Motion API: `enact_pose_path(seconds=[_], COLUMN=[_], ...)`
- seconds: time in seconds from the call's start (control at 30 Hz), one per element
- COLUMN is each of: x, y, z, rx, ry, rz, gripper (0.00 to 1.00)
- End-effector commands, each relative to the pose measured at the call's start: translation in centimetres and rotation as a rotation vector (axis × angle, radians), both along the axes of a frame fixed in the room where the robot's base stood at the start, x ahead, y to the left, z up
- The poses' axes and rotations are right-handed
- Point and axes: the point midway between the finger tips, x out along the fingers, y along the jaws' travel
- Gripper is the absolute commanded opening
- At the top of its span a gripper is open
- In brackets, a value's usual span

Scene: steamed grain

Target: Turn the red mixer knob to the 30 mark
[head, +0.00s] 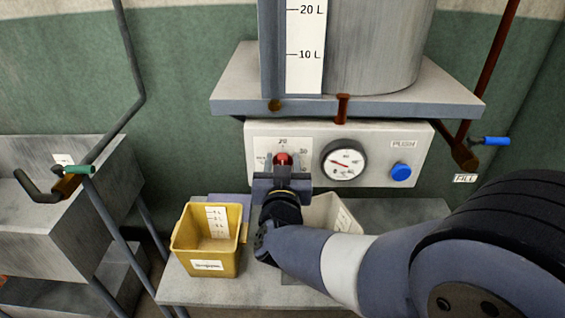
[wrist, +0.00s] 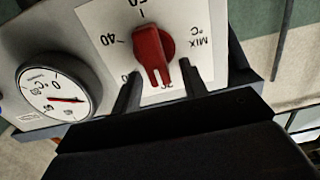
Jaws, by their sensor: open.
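The red mixer knob (head: 283,159) sits on the left of the grey control panel, on a white dial plate with temperature marks. It also shows in the wrist view (wrist: 152,48), where the picture is roughly upside down. Its long grip points close to the 20 mark; the exact angle is hard to tell. The 30 mark (wrist: 128,77) is partly hidden by a finger. My gripper (head: 283,164) is open in front of the knob. In the wrist view its two fingertips (wrist: 159,70) stand on either side of the knob's grip, with gaps visible.
A round gauge (head: 344,163) and a blue push button (head: 402,171) are right of the knob. A yellow bin (head: 209,262) and a pale bin (head: 322,209) stand on the shelf below. A grey ledge (head: 390,106) overhangs the panel.

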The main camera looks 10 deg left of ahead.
Motion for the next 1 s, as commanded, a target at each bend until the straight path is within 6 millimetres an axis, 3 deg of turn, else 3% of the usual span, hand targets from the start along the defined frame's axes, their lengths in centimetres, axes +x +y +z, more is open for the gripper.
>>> enact_pose_path(seconds=[0.13,0.63,1.0], x=[-0.02,-0.05,-0.02], y=[0.01,0.00,-0.13], z=[-0.01,-0.02,-0.22], rx=[0.000,0.000,0.046], ry=[0.000,0.000,0.011], rz=[0.000,0.000,-0.001], gripper=[0.42,0.01,0.00])
